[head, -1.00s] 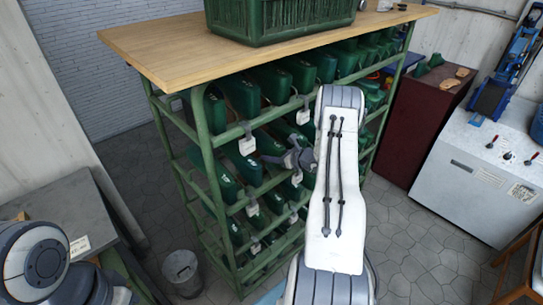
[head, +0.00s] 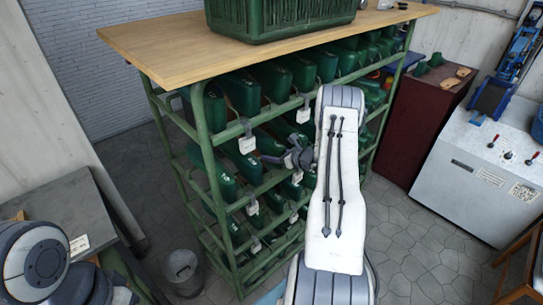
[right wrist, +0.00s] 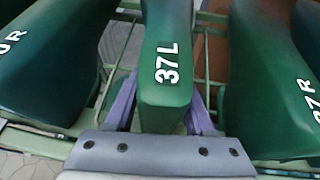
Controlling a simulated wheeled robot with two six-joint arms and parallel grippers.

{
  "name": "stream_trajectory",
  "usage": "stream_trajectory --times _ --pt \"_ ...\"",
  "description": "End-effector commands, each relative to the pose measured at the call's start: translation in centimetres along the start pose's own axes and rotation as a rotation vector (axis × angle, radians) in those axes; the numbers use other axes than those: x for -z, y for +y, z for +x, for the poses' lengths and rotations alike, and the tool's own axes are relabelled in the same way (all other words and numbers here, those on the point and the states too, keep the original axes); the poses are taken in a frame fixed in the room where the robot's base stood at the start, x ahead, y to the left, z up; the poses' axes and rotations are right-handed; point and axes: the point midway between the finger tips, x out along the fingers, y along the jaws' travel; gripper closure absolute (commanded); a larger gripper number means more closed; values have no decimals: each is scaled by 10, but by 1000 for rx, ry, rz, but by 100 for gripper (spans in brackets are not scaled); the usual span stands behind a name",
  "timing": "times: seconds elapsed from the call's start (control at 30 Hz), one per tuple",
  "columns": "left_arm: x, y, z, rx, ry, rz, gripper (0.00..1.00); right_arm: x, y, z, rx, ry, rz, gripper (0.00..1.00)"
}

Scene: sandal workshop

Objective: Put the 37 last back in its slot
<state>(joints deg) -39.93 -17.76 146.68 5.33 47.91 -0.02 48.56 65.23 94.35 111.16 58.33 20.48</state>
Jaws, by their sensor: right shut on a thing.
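The 37 last is a green block marked 37L (right wrist: 166,75), seen in the right wrist view. My right gripper (right wrist: 161,110) is shut on it, with one purple finger on each side. It lies between two other green lasts, one marked 37R (right wrist: 270,80) on the right and one whose mark ends in R (right wrist: 45,60) on the left. In the head view my right gripper (head: 276,159) is at the front of the green rack (head: 205,130), at a middle tier. I cannot tell whether the held last rests on the rack bars. My left gripper is out of view.
Many green lasts fill the rack's tiers, with white tags on the front rails. A green crate (head: 280,22) stands on the wooden top (head: 160,45). A bin (head: 182,270) stands at the rack's lower left. A grey table (head: 60,215) is at the left.

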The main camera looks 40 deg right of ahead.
Motion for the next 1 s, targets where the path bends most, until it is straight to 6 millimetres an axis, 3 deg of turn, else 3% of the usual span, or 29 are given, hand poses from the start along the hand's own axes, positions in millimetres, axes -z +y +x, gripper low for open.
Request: stream_trajectory --times 0.17,0.2,0.27,0.67,1.0 --pt "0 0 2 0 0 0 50 0 0 1 0 -3 -1 100" --pt "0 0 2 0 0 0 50 0 0 0 0 -3 -1 30" --pt "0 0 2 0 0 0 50 0 0 0 0 -2 -1 11" --pt "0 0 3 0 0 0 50 2 -1 -7 2 1 2 11" --pt "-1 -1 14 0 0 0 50 2 -2 -70 5 -1 1 11"
